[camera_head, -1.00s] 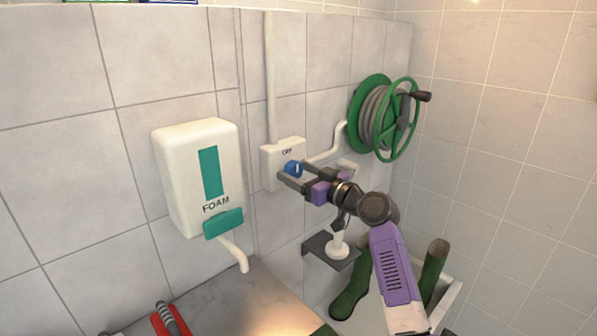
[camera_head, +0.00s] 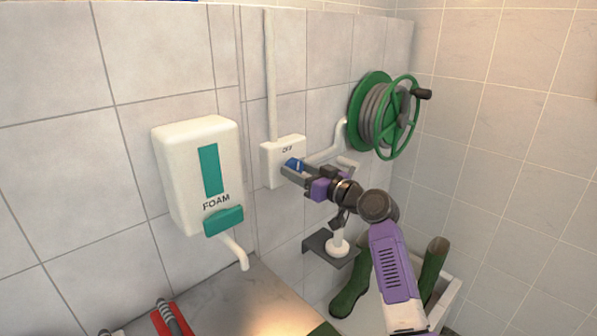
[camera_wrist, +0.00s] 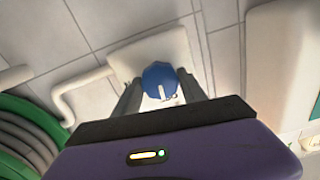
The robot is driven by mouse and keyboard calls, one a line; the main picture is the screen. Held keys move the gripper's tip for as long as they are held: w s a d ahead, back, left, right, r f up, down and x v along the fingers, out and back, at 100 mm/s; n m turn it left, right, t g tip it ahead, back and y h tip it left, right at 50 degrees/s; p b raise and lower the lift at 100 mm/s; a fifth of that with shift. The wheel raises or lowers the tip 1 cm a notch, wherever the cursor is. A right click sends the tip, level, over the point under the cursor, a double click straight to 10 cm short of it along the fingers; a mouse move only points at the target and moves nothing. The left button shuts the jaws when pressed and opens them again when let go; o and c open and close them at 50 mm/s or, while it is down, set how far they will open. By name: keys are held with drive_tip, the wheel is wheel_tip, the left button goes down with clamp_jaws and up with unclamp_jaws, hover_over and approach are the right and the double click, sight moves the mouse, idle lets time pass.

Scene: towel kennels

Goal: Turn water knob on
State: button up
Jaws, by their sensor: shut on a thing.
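The blue water knob (camera_head: 294,164) sits on the front of a white wall box (camera_head: 270,165) marked "OFF" above the knob. My gripper (camera_head: 290,171) is at the knob, its fingers shut on it from either side. In the wrist view the round blue knob (camera_wrist: 160,80) with a white pointer mark lies between the two grey fingers (camera_wrist: 161,94). The fingers hide part of the knob in the head view.
A white foam dispenser (camera_head: 172,182) hangs left of the box. A green hose reel (camera_head: 372,110) is mounted to the right. A small dark shelf (camera_head: 318,243) and green boots (camera_head: 352,285) are below my arm. A red-and-grey tool (camera_head: 172,318) lies at lower left.

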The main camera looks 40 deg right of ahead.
drive_tip(key=m, duration=0.4)
drive_tip(key=m+p, duration=0.2)
drive_tip(key=m, duration=0.2)
drive_tip(key=shift+m, duration=0.4)
drive_tip(key=m+p, duration=0.2)
drive_tip(key=m, duration=0.3)
drive_tip(key=shift+m+p, duration=0.9)
drive_tip(key=shift+m, duration=0.5)
drive_tip(key=shift+f, duration=0.1)
drive_tip(key=o, duration=1.4)
drive_tip(key=shift+c, duration=0.2)
drive_tip(key=shift+s, duration=0.1)
